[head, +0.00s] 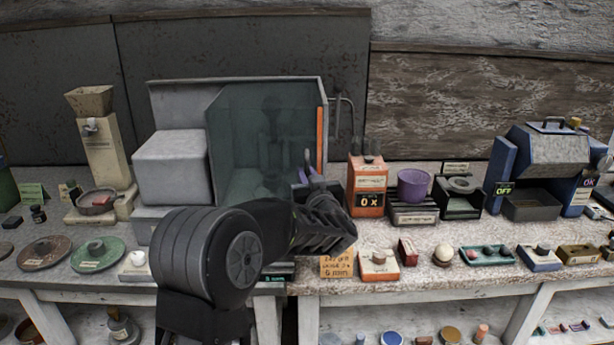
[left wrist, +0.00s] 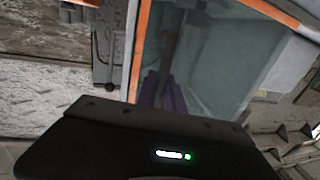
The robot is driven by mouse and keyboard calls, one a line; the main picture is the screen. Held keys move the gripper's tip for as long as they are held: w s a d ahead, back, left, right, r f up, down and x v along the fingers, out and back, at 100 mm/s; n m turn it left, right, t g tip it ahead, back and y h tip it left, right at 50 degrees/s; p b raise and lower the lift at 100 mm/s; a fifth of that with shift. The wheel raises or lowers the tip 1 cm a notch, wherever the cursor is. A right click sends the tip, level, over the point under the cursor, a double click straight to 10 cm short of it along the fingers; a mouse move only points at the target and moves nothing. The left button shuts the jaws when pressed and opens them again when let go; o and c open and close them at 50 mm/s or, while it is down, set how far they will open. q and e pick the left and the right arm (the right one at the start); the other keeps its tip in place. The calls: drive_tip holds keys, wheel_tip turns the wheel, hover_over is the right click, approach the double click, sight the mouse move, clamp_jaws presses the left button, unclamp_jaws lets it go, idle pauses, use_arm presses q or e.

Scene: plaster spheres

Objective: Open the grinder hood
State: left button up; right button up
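The grinder hood (head: 235,125) is a dark, see-through greenish panel with an orange strip along its right edge, on a grey machine housing (head: 170,165). It stands down over the front, and a dark spindle shows dimly behind it. My left gripper (head: 309,164) is in front of the hood's lower right part, near the orange strip. Its purple fingers (left wrist: 163,88) look close together with nothing seen between them. In the left wrist view the hood's glass (left wrist: 215,65) fills the middle, with the orange edge left of the fingers. Contact cannot be told. My right gripper is not in view.
Right of the hood stand an orange box (head: 367,186) with a display and a purple cup (head: 413,184). A blue-grey machine (head: 547,152) is at far right. A cream dispenser (head: 103,150) and round dishes (head: 97,254) are at left. The bench front holds several small items.

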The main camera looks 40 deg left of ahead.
sight(222, 170)
use_arm(q)
clamp_jaws()
idle(0.9)
drive_tip(key=s+a+b, duration=0.1)
drive_tip(key=s+a, duration=0.3)
drive_tip(key=a, duration=0.1)
drive_tip(key=s+a+b, duration=0.2)
drive_tip(key=s+a, duration=0.2)
drive_tip(key=a, duration=0.1)
drive_tip(key=s+a+b, duration=0.2)
drive_tip(key=s+a, duration=0.2)
drive_tip(key=a, duration=0.1)
drive_tip(key=shift+a+f, duration=0.2)
drive_tip(key=shift+a, duration=0.2)
drive_tip(key=shift+s+a+r, duration=0.15)
drive_tip(key=shift+s+a, duration=0.25)
drive_tip(key=shift+a, duration=0.1)
drive_tip(key=o, duration=0.5)
unclamp_jaws()
